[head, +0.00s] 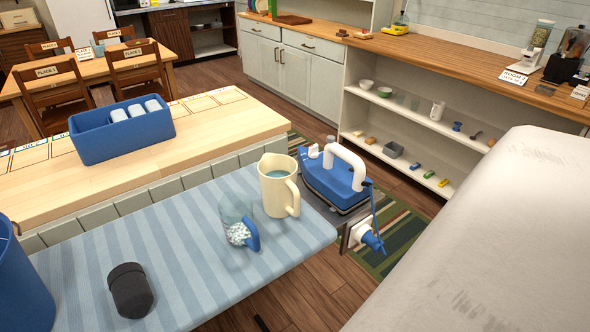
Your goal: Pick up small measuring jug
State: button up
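A small clear jug with a blue handle (238,226) stands on the blue striped ironing board; it looks like the small measuring jug. It has small white and pale blue pieces in its lower part, and its handle points right. A cream pitcher (279,186) with bluish liquid stands close behind it to the right. My gripper is not recognisable in the head view.
A counter with a blue caddy (95,148) lies behind. A large pale scuffed surface (500,240) fills the right.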

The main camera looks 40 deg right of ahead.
aim_at(236, 209)
jog(key=z, duration=0.8)
jog(key=u, duration=1.25)
jog(key=z, duration=1.25)
jog(key=k+j, duration=0.1)
jog(key=j, duration=0.2)
jog(key=k+j+z, duration=0.1)
jog(key=j, duration=0.2)
